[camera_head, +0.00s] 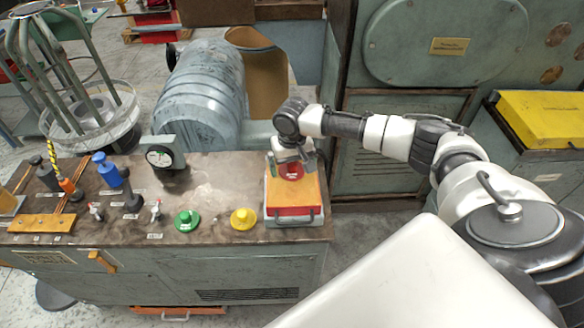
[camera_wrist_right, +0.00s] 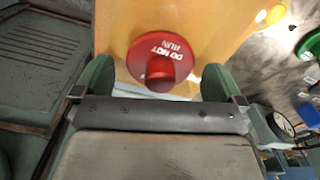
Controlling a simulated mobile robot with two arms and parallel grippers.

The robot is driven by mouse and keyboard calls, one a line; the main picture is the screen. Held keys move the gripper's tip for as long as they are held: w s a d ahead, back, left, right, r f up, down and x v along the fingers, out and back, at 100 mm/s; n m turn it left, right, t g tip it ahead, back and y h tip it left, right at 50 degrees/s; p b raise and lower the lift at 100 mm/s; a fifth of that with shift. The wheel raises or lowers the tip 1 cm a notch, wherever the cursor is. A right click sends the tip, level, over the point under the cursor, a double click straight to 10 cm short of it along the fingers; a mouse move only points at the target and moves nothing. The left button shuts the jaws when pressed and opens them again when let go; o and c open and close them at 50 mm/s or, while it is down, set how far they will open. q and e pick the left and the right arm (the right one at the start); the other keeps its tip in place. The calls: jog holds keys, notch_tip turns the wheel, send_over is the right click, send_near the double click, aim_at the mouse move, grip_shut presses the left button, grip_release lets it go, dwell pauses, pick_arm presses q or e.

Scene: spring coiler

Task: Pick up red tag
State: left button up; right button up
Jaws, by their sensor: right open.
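The red tag (camera_head: 291,171) is a round red disc with a knob and white "DO NOT RUN" lettering. It rests on the orange top of a box (camera_head: 292,194) at the right end of the bench. In the right wrist view the red tag (camera_wrist_right: 161,60) lies between and just beyond the fingertips. My right gripper (camera_head: 293,158) is right above the tag, its two green-grey fingers (camera_wrist_right: 158,80) spread apart on either side of it. It is open and holds nothing. My left gripper is out of view.
A green tag (camera_head: 187,220) and a yellow tag (camera_head: 243,218) sit on the bench (camera_head: 209,180) left of the box. A dial gauge (camera_head: 161,157) and several small tools stand farther left. A large grey-blue motor housing (camera_head: 205,90) is behind the bench.

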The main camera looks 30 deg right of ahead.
aim_at(295, 164)
jog(key=shift+c, duration=0.8)
jog(key=c, duration=0.7)
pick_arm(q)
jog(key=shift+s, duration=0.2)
pick_arm(e)
jog(key=shift+c, duration=0.4)
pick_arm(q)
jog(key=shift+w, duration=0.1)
pick_arm(e)
jog(key=shift+r, duration=0.1)
jog(key=shift+r, duration=0.3)
jog(key=r, duration=0.2)
jog(key=r+b, duration=0.1)
jog(key=shift+s+d+r, duration=0.2)
jog(key=shift+s+r, duration=0.15)
jog(key=shift+s, duration=0.05)
pick_arm(q)
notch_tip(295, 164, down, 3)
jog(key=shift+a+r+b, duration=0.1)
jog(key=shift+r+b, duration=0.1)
jog(key=shift+b, duration=0.6)
pick_arm(e)
jog(key=s+d+r, duration=0.3)
jog(key=s+r, duration=0.3)
jog(key=s, duration=0.4)
jog(key=shift+s+d+r, duration=0.15)
jog(key=shift+d+r, duration=0.05)
jog(key=shift+r, duration=0.1)
